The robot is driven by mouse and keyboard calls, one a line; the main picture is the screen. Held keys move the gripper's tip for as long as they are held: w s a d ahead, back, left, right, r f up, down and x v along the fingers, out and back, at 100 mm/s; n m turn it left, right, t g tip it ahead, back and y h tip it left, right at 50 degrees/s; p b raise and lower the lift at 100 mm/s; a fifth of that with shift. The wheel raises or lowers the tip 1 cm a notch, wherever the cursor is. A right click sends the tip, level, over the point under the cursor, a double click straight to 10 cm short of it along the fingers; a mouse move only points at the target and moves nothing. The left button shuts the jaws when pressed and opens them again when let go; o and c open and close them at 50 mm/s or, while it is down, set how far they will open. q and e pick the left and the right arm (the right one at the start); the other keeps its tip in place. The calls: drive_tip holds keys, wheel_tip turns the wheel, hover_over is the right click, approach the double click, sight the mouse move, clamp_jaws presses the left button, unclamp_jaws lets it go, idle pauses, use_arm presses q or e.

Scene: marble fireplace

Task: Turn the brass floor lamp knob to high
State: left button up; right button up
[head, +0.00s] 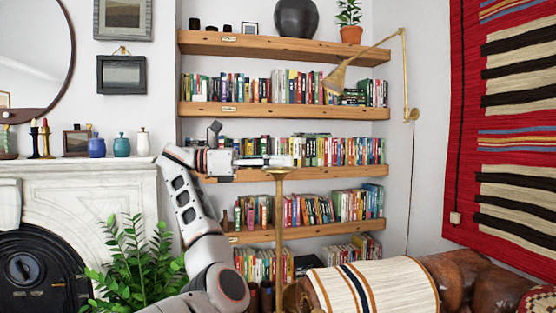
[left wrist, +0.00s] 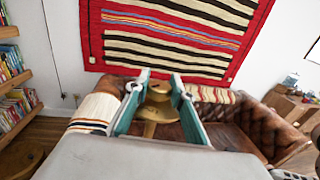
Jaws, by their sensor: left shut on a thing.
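The brass floor lamp (head: 279,215) stands in front of the bookshelves, a thin upright pole with a small flared top. My left gripper (head: 283,161) reaches in level from the left at the lamp's top. In the left wrist view, the two green-edged fingers of my left gripper (left wrist: 160,82) lie on either side of the lamp's round brass part (left wrist: 157,108), and the gripper is shut on the knob there. The knob itself is largely hidden by the fingers, and its setting cannot be read. My right gripper is not in view.
A brown leather sofa (head: 470,275) with a striped throw (head: 385,285) stands right of the lamp. A leafy plant (head: 135,262) and marble fireplace (head: 85,180) are at left. Wooden bookshelves (head: 270,109) stand behind, with a brass wall lamp (head: 340,78). A red striped rug (head: 465,130) hangs at right.

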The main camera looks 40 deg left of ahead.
use_arm(q)
drive_tip(key=shift+f+m+g+h+p, duration=0.1)
drive_tip(key=shift+m+g+h+p, duration=0.1)
drive_tip(key=shift+m+g+h, duration=0.8)
drive_tip(key=shift+m+g+h+p, duration=0.2)
drive_tip(key=shift+m+g+h, duration=0.2)
drive_tip(key=shift+m+g, duration=0.7)
drive_tip(key=shift+w+d+f+g+h, duration=0.1)
drive_tip(key=shift+g+h, duration=0.05)
drive_tip(key=shift+g, duration=0.4)
drive_tip(key=shift+f+g+h, duration=0.1)
drive_tip(key=shift+g+h, duration=0.05)
drive_tip(key=shift+g, duration=0.4)
drive_tip(key=o, duration=1.1)
drive_tip(key=shift+r, duration=0.15)
